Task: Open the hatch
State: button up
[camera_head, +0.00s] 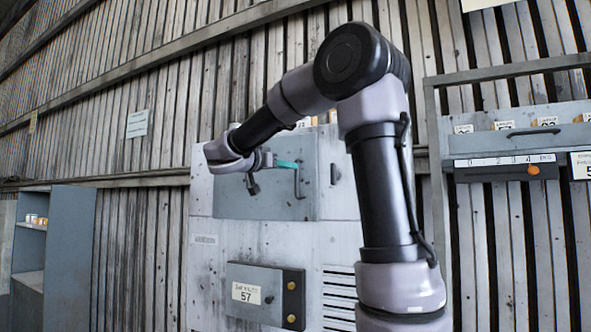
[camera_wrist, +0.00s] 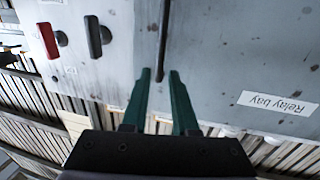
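The blower housing (camera_head: 225,262) is a pale grey, stained cabinet against the wall. A darker grey flat panel, which looks like the hatch (camera_head: 240,200), is on its upper front and appears closed. A thin vertical handle (camera_head: 298,184) is near the panel's right edge. My gripper (camera_head: 296,166) is at the top of this handle, its fingers teal. In the wrist view, my gripper's (camera_wrist: 160,72) two fingertips are apart, with the lower end of a dark thin bar (camera_wrist: 163,45) in the gap. No contact with the bar is visible.
The wrist view shows a red handle (camera_wrist: 47,40), a black handle (camera_wrist: 97,36) and an upside-down "Relay bay" label (camera_wrist: 280,103). A box marked 57 (camera_head: 255,292) is lower on the housing. A shelf cabinet (camera_head: 65,245) stands left, a control panel (camera_head: 505,166) right.

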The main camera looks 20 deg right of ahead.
jog(key=x, duration=0.5)
jog(key=shift+d, duration=0.1)
grip_shut()
dwell(1.3)
